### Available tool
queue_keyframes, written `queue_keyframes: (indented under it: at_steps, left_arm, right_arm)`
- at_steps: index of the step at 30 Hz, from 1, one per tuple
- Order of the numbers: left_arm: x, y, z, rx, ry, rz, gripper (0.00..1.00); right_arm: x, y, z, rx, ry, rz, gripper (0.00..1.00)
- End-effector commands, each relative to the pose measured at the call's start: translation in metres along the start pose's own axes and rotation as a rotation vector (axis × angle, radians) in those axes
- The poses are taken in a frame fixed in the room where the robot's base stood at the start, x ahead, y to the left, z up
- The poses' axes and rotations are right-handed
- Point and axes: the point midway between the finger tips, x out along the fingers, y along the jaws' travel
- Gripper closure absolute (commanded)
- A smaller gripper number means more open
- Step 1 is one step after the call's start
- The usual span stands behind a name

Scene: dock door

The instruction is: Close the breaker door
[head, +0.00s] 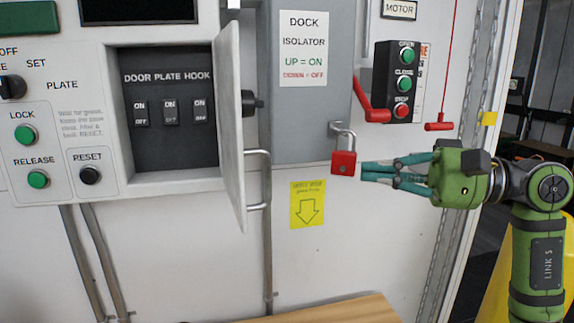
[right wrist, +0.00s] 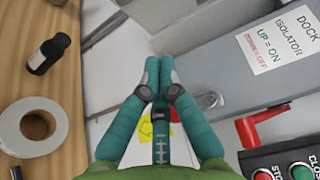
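The breaker door (head: 231,130) is a light grey panel in the head view, standing open and seen nearly edge-on. It is at the right side of the recess (head: 170,148) with several dark breaker switches (head: 170,112). A metal bar handle (head: 267,180) sticks out on the door's right side. My right gripper (head: 364,172) is to the right of the door and apart from it, pointing left beside the red padlock. In the right wrist view (right wrist: 158,70) its teal fingers are drawn together with nothing seen between them. My left gripper is out of view.
A red padlock (head: 343,163) hangs on the grey isolator box (head: 300,120), close to my right fingertips. A red lever (head: 370,104) and a button box (head: 397,80) are above. A wooden surface (head: 340,312) below holds a tape roll (right wrist: 32,127) and a dark bottle (right wrist: 48,54).

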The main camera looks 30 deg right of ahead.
Motion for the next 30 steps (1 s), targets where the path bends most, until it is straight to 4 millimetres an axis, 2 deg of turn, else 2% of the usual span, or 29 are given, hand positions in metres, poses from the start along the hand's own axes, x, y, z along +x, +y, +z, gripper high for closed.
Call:
queue_keyframes:
  at_steps: [3, 6, 9, 13, 18, 21, 30]
  left_arm:
    - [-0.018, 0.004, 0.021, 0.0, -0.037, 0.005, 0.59]
    - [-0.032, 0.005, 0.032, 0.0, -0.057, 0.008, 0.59]
    - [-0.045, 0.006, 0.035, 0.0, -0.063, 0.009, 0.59]
    - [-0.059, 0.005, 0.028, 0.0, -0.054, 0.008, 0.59]
    - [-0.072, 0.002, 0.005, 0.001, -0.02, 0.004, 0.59]
    - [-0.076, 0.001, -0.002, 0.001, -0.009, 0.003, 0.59]
    - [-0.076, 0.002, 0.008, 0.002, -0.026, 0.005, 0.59]
  right_arm:
    - [0.021, -0.006, 0.001, 0.001, -0.004, -0.001, 1.0]
    - [0.043, -0.007, 0.002, 0.001, -0.006, -0.001, 1.0]
    - [0.066, -0.007, 0.002, 0.002, -0.006, -0.001, 1.0]
    - [0.092, -0.007, 0.002, 0.001, -0.005, -0.002, 1.0]
    - [0.108, -0.005, 0.021, 0.0, -0.004, -0.001, 1.0]
    - [0.113, -0.003, 0.026, 0.0, -0.003, -0.001, 1.0]
    - [0.116, 0.0, 0.029, 0.0, -0.001, -0.001, 1.0]
